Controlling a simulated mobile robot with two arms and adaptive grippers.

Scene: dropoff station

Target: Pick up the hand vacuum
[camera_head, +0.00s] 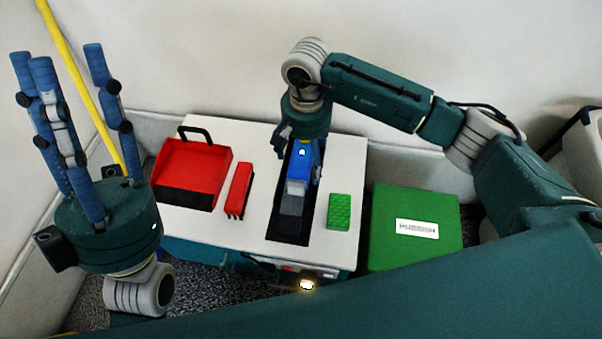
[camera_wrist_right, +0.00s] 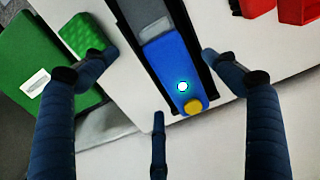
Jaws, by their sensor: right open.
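The hand vacuum (camera_head: 299,172), blue with a grey front end, lies in a black tray (camera_head: 287,228) on the white tabletop. In the right wrist view the hand vacuum (camera_wrist_right: 175,65) shows its blue body, a lit spot and a yellow button. My right gripper (camera_head: 302,150) is above the vacuum's blue rear end. In the right wrist view my right gripper (camera_wrist_right: 158,75) has its fingers spread, with the vacuum between the two outer ones; contact cannot be told. My left gripper (camera_head: 60,68) is open, empty and pointing up at the far left, away from the table.
A red dustpan (camera_head: 183,185) with a black handle and a red brush (camera_head: 238,188) lie left of the tray. A green sponge (camera_head: 339,211) lies right of it. A green box (camera_head: 400,255) stands right of the table. A yellow pole (camera_head: 73,65) leans behind my left gripper.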

